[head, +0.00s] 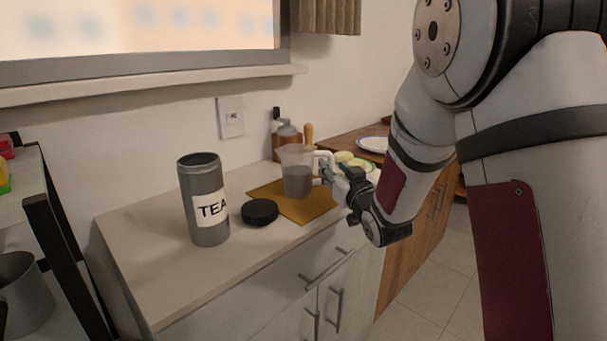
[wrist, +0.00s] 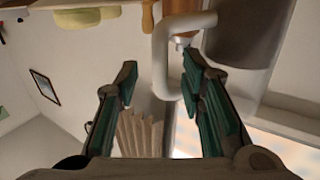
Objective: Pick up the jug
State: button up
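The jug (head: 297,181) is a translucent, grey-looking vessel with a pale handle on its right side. It stands upright on a tan board (head: 265,194) on the counter. My gripper (head: 322,172) is at the handle side of the jug. In the wrist view my gripper (wrist: 160,78) is open, with the pale handle loop (wrist: 160,60) between its fingertips, nearer the right finger. The jug's body (wrist: 245,40) is at the upper right there, beyond the right finger. Whether a finger touches the handle is unclear.
A grey TEA canister (head: 205,200) and a round black lid (head: 260,212) stand left of the board. Spice grinders (head: 288,135) stand behind the jug. A plate (head: 373,144) and pale food pieces (head: 345,157) lie behind my gripper. The counter's front left is clear.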

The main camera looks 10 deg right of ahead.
jog(key=shift+w+a, duration=0.15)
jog(key=shift+w, duration=1.3)
jog(key=shift+c, duration=0.6)
grip_shut()
jog(key=shift+r, duration=0.1)
jog(key=shift+r, duration=0.15)
